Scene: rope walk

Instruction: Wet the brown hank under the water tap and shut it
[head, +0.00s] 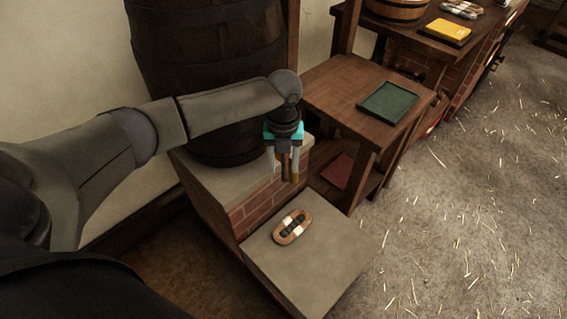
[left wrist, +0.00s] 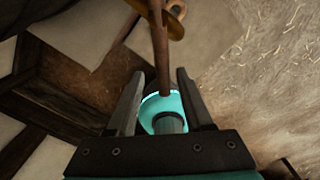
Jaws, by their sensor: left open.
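The brown hank (head: 292,227), an oval coil with pale and dark bands, lies on the grey slab (head: 330,256) in front of the barrel. My left gripper (head: 284,172) points down above and behind the hank, apart from it, at the front of the barrel. Its fingers are open. Brass and brown parts, apparently the tap (head: 293,178), show at the fingers and partly hide behind them. In the left wrist view, a brown rod (left wrist: 160,45) runs down between the fingers towards a cyan disc, with brass at the top. Contact cannot be told. No water stream is discernible.
The dark wooden barrel (head: 210,70) stands on a brick-sided plinth (head: 258,207) against the wall. To its right is a wooden stand (head: 335,90) with a green tray (head: 389,103). A farther bench holds a yellow block (head: 447,30). The straw-strewn floor on the right is clear.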

